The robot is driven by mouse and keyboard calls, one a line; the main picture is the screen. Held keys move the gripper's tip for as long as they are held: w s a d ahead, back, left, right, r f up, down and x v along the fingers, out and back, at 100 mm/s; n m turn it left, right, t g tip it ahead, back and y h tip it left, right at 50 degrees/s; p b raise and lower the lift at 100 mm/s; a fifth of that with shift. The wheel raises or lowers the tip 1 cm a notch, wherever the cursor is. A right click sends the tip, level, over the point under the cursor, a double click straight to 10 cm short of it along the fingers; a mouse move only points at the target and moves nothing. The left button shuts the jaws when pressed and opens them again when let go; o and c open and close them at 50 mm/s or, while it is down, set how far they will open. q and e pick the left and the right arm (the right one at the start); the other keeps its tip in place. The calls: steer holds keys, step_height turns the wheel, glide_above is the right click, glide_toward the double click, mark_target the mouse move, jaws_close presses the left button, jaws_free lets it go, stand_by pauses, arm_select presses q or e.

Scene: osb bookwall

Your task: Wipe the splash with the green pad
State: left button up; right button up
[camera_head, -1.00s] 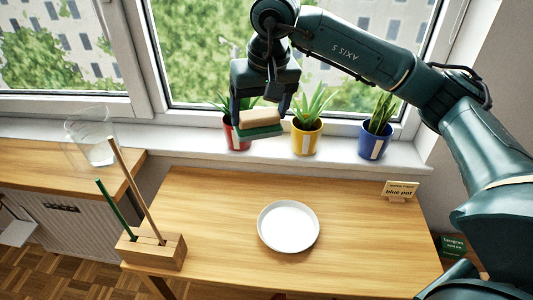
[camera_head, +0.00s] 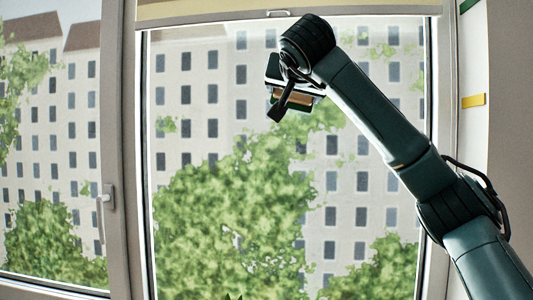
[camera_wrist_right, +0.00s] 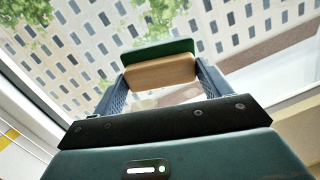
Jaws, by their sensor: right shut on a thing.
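My right gripper (camera_head: 292,97) is raised in front of the upper part of the window pane (camera_head: 225,140). It is shut on the wooden block handle of the green pad (camera_head: 287,101), partly hidden by the gripper in the head view. In the right wrist view the tan block sits between both fingers, with the pad's green face (camera_wrist_right: 155,51) on its far side, toward the glass. I cannot tell whether the pad touches the glass. I cannot make out the splash in either view. My left gripper is not in view.
The window frame (camera_head: 130,150) with a handle (camera_head: 107,197) stands left of the pane. A yellow bar (camera_head: 473,100) is on the wall at right. A pale blind (camera_head: 200,9) crosses the top. Trees and buildings show outside.

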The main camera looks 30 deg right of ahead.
steer(key=s+d+r+m+h, duration=0.1)
steer(key=s+d+r+h, duration=0.25)
steer(key=r, duration=0.55)
arm_select(q)
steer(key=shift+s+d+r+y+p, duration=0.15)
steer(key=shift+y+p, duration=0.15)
steer(key=shift+p, duration=0.6)
arm_select(e)
steer(key=x, duration=0.6)
steer(key=shift+f+y, duration=0.35)
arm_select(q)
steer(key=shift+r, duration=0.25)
arm_select(e)
steer(key=shift+w+d, duration=0.1)
steer(key=shift+d, duration=0.1)
arm_select(q)
steer(key=shift+p, duration=0.3)
arm_select(e)
steer(key=shift+x, duration=0.75)
steer(key=shift+d, duration=0.1)
